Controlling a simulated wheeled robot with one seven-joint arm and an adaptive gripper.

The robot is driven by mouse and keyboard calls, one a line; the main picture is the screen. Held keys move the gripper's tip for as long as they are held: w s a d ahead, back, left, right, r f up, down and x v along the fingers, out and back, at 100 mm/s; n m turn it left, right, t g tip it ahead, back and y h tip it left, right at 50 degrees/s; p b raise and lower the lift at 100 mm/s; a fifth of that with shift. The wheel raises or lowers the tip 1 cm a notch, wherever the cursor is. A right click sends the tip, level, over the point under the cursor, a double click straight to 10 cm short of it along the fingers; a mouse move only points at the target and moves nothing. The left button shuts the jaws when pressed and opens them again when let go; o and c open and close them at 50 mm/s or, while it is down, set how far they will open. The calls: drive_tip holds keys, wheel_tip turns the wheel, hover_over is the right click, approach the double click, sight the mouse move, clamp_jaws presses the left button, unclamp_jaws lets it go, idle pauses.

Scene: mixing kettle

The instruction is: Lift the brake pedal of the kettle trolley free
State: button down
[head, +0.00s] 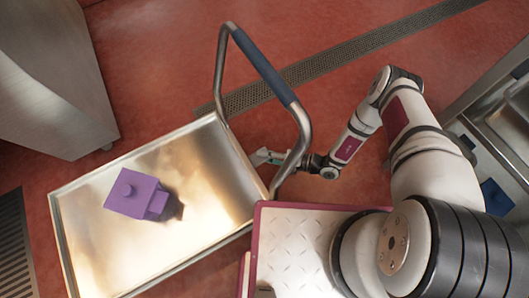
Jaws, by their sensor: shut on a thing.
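The kettle trolley (92,190) is a shiny metal platform with a raised rim, standing on the red floor in the head view. Its tubular push handle (219,75) rises at the right end and carries a dark blue sleeve (262,68). My gripper (262,157) is low beside the trolley's right end, partly behind the handle's near leg. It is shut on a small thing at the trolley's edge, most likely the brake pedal. The pedal itself is too small and too covered to make out. The trolley's wheels are hidden.
A steel cabinet (45,85) stands at upper left. Floor drains (345,58) lie behind the handle and at lower left. A steel sink unit (500,125) is at right. Red floor is free behind the trolley.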

drive_tip(key=c, duration=1.7)
unclamp_jaws()
drive_tip(key=v, duration=1.2)
drive_tip(key=shift+w, duration=0.1)
